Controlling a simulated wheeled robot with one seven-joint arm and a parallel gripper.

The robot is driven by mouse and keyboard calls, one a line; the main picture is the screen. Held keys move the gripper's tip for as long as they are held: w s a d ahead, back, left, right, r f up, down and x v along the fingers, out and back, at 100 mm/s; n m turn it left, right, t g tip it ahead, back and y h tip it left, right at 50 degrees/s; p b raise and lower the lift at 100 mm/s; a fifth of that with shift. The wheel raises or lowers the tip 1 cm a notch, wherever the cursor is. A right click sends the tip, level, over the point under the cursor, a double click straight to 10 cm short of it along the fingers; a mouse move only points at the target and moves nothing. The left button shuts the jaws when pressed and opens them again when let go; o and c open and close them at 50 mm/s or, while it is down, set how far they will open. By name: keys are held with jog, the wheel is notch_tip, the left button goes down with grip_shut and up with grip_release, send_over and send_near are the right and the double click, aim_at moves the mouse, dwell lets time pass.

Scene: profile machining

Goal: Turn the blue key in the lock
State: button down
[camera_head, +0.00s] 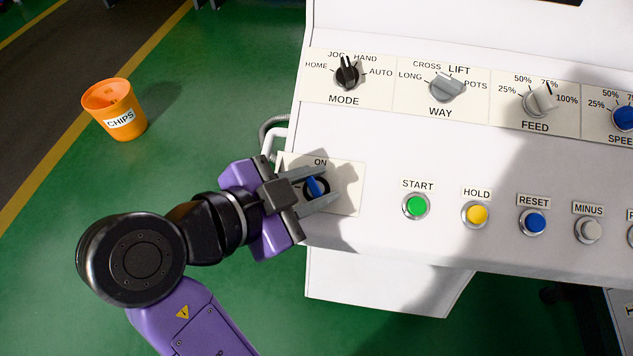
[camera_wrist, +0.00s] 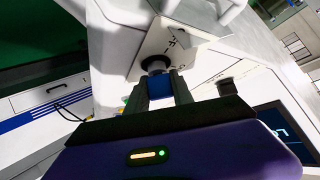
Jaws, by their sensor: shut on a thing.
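The blue key (camera_head: 314,187) sits in the round lock (camera_head: 327,184) on a cream plate (camera_head: 347,199) marked ON at the left end of the white control panel. My gripper (camera_head: 317,189) reaches in from the left, with its fingers on both sides of the key, shut on it. In the head view the key is tilted, its top leaning left of the ON label. In the wrist view the blue key (camera_wrist: 159,86) shows between the two fingers (camera_wrist: 158,90), with the dark lock (camera_wrist: 155,64) just beyond. Part of the lock is hidden by the fingers.
To the right are START (camera_head: 415,206), HOLD (camera_head: 475,214) and RESET (camera_head: 535,222) buttons. Above is a row of knobs, with the MODE knob (camera_head: 347,72) nearest. A white bent handle (camera_head: 273,140) sits at the panel's left edge. An orange CHIPS bucket (camera_head: 115,108) stands on the green floor.

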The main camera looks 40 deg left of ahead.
jog(key=m+g+h, duration=0.1)
jog(key=m, duration=0.1)
jog(key=shift+a+m+h+b, duration=0.1)
jog(key=shift+m+h+b, duration=0.2)
jog(key=shift+m+b, duration=0.1)
jog(key=shift+r+p, duration=0.15)
jog(key=shift+p, duration=0.8)
jog(key=shift+m, duration=0.3)
jog(key=shift+f+g+p, duration=0.2)
jog(key=shift+g+p, duration=0.1)
jog(key=shift+p, duration=0.15)
jog(key=shift+r+m+h+p, duration=0.15)
jog(key=shift+m+h+p, duration=0.3)
jog(key=shift+p, duration=0.35)
jog(key=m+g+h+p, duration=0.1)
jog(key=m+p, duration=0.1)
jog(key=p, duration=0.2)
jog(key=shift+g, duration=0.3)
jog(key=shift+f+m+p, duration=0.2)
jog(key=shift+m+p, duration=0.2)
jog(key=shift+m, duration=0.05)
